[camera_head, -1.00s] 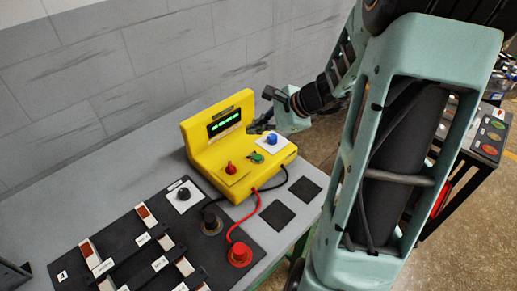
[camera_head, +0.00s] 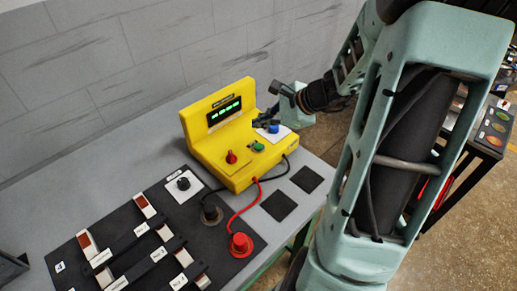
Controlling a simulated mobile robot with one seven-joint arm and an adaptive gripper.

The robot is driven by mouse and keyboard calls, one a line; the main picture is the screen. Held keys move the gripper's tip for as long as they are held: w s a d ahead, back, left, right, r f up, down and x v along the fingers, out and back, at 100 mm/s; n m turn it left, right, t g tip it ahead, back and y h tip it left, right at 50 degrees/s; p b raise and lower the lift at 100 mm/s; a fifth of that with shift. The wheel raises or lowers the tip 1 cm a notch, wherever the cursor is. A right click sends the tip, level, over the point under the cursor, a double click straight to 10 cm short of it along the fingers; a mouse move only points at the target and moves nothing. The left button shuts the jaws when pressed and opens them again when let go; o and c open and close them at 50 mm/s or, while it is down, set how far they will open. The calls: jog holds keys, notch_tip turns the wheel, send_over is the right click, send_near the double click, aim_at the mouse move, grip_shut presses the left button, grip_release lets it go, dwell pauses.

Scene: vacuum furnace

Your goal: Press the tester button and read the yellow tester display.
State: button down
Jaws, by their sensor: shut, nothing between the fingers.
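The yellow tester (camera_head: 205,145) stands on the grey bench. Its dark display (camera_head: 225,113) shows a row of small green characters, too small to read. On its front deck are a red knob (camera_head: 231,157), a green button (camera_head: 259,147) and a blue button (camera_head: 274,127) on a white plate. My gripper (camera_head: 262,121) is shut and empty. It is beside the display housing, with its dark fingers close to the blue button's left and back. I cannot tell whether they touch it or the deck.
A black panel (camera_head: 228,262) with switches, a black knob (camera_head: 183,184) and a red plug (camera_head: 240,244) lies in front of the tester. Red and black cables run to the tester. A tiled wall (camera_head: 150,60) stands behind.

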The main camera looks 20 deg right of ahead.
aim_at(260, 147)
jog(key=shift+f+b, duration=2.25)
jog(key=shift+f, duration=0.8)
jog(key=shift+f, duration=0.15)
jog(key=shift+f+b, duration=0.3)
jog(key=shift+b, duration=0.2)
jog(key=shift+f+b, duration=0.35)
jog(key=shift+b, duration=0.1)
jog(key=shift+r+p, duration=0.55)
jog(key=shift+r, duration=0.25)
notch_tip(260, 147, up, 5)
jog(key=p, duration=0.4)
jog(key=shift+r, duration=0.1)
